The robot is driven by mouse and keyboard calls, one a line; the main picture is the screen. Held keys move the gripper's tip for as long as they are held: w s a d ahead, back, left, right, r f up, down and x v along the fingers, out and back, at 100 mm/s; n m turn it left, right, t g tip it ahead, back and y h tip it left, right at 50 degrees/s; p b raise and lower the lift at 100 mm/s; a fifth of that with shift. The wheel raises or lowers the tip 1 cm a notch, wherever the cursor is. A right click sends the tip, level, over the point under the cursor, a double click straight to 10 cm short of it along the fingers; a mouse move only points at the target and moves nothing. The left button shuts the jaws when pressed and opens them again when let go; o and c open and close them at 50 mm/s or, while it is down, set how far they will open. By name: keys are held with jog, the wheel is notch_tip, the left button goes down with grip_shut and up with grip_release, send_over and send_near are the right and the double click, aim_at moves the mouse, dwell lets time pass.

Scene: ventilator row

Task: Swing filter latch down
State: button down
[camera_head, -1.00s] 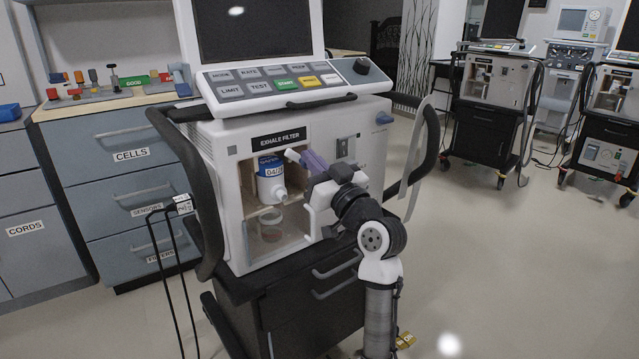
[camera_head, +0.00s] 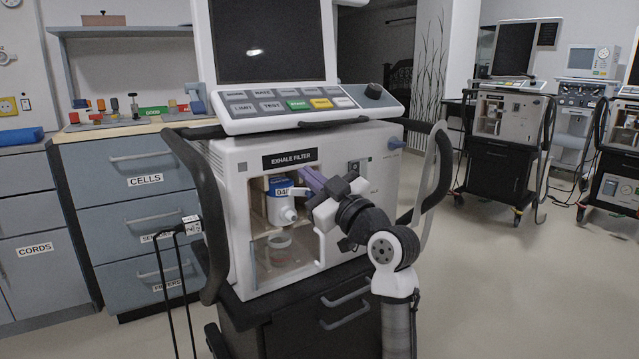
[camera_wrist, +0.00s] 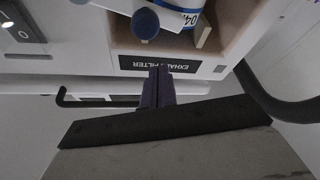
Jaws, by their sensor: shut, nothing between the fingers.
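The ventilator's filter bay holds a white filter canister (camera_head: 281,212) with a blue band and a label. It also shows at the top of the wrist view (camera_wrist: 183,14). A dark blue round knob (camera_wrist: 145,23) shows beside the canister in the wrist view; it looks like the latch's end. In the head view the latch is hard to separate from the canister and my fingers. My gripper (camera_wrist: 158,72) has its purple fingers shut and empty, below the knob in the wrist picture and apart from it. In the head view my gripper (camera_head: 306,174) is at the bay's upper right.
The EXHALE FILTER label (camera_head: 289,159) is above the bay. A clear cup (camera_head: 278,245) sits low inside. Black side handles (camera_head: 190,200) flank the ventilator. Drawers (camera_head: 135,210) stand at left; other ventilators (camera_head: 497,130) stand at right. Floor between is open.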

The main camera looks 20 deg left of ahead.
jog(key=v, duration=1)
jog(key=shift+b, duration=0.35)
jog(key=shift+s+r, duration=0.1)
jog(key=shift+r, duration=0.05)
jog(key=shift+s, duration=0.1)
